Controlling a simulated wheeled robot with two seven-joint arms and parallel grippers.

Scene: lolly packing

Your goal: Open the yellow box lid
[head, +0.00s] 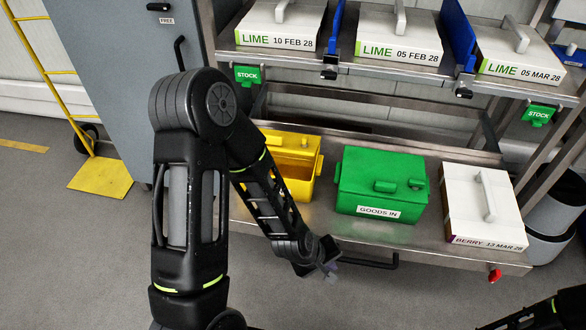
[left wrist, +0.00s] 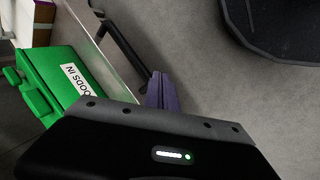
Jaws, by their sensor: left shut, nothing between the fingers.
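The yellow box (head: 298,186) stands on the lower steel shelf, partly hidden behind my left arm. Its top looks open, with a darker amber inside showing; I cannot make out a lid. My left gripper (head: 331,271) is shut and empty, in front of the shelf's front edge, below and to the right of the yellow box and apart from it. Its purple-grey fingers also show in the left wrist view (left wrist: 163,92), over the floor. The yellow box is not in the left wrist view. My right gripper is out of view; only a bit of that arm shows at the lower right.
A green box (head: 348,182) labelled GOODS IN stands right of the yellow box. A white BERRY box (head: 467,207) is beyond it. A dark bar handle (head: 372,262) juts from the shelf front. White LIME boxes (head: 398,25) sit on the upper shelf. A yellow trolley (head: 100,175) stands left.

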